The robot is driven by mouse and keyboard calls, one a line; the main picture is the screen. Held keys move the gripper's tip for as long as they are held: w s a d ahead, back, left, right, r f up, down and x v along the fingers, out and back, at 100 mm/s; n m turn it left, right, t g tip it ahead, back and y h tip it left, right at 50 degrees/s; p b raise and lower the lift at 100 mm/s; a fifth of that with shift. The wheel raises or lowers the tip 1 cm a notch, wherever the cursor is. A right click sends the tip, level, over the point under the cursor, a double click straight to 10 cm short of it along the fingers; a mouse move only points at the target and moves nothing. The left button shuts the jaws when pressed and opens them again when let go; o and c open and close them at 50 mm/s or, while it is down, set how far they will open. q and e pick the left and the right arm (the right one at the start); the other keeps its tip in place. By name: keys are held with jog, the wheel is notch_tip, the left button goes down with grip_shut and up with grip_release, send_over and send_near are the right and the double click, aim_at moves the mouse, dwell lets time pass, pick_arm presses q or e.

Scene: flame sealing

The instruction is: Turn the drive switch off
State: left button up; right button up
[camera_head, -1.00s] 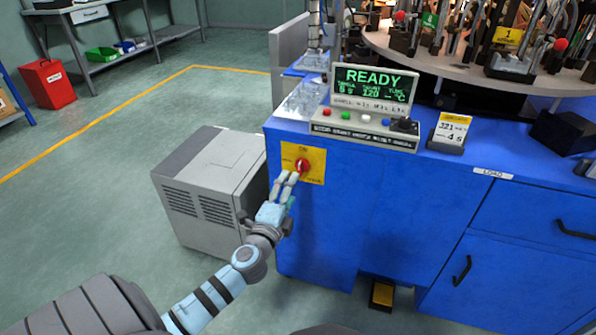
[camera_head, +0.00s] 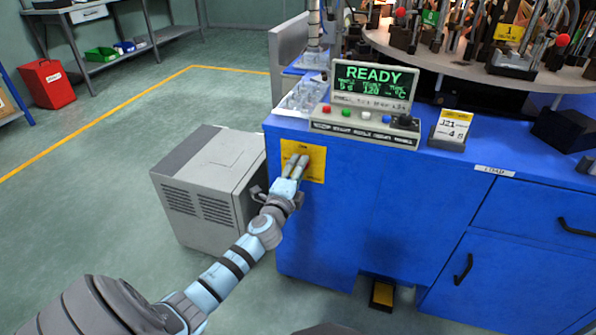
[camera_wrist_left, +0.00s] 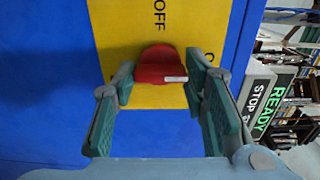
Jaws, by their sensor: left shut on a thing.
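The drive switch is a red knob (camera_wrist_left: 161,66) on a yellow plate (camera_head: 316,166) on the blue cabinet's front, at its left end. In the left wrist view the knob sits between the fingertips of my left gripper (camera_wrist_left: 158,80), which is shut on it. The plate reads OFF above the knob in that view, and a white mark on the knob points to the right. In the head view the left gripper (camera_head: 297,166) covers the knob. My right gripper is not in view.
A control panel with a green READY screen (camera_head: 373,84) stands on the cabinet top above the switch. A grey box (camera_head: 208,180) stands on the floor left of the cabinet. A foot pedal (camera_head: 382,294) is below.

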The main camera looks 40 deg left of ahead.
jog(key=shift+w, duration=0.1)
pick_arm(q)
jog(key=shift+f+n+b, duration=0.15)
jog(key=shift+n+b, duration=3.45)
jog(key=shift+n, duration=5.5)
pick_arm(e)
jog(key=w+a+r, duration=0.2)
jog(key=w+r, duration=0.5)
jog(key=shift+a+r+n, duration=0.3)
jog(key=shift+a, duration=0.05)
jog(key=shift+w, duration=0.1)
pick_arm(q)
jog(key=o, duration=1.2)
jog(key=shift+c, duration=0.2)
jog(key=shift+s, duration=0.1)
